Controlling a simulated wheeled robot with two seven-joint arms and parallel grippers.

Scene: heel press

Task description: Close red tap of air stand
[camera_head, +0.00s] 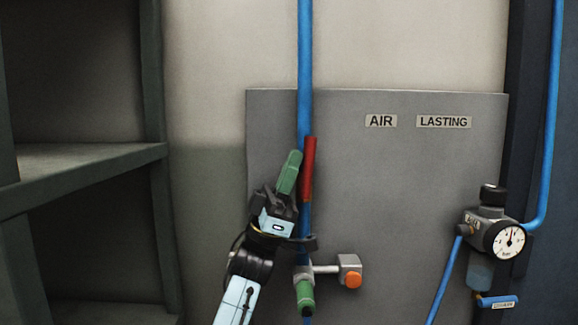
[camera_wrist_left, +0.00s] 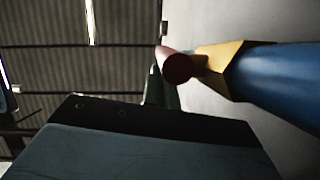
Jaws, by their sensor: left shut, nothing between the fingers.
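The red tap handle (camera_head: 309,168) stands upright along the blue pipe (camera_head: 305,60) on the grey panel of the air stand. My left gripper (camera_head: 291,170) is shut and empty, its green fingers pointing up just left of the red handle. I cannot tell if they touch it. In the left wrist view the red handle's end (camera_wrist_left: 177,66) sits beside a brass fitting (camera_wrist_left: 222,66) on the blue pipe (camera_wrist_left: 280,82), with my green fingers (camera_wrist_left: 160,88) just by it. My right gripper is in neither view.
Below is a fitting with an orange knob (camera_head: 349,271) and a green connector (camera_head: 305,296). A pressure gauge (camera_head: 508,240) with a regulator and blue hoses is at the right. A dark shelf (camera_head: 80,170) stands at the left. The panel's middle is clear.

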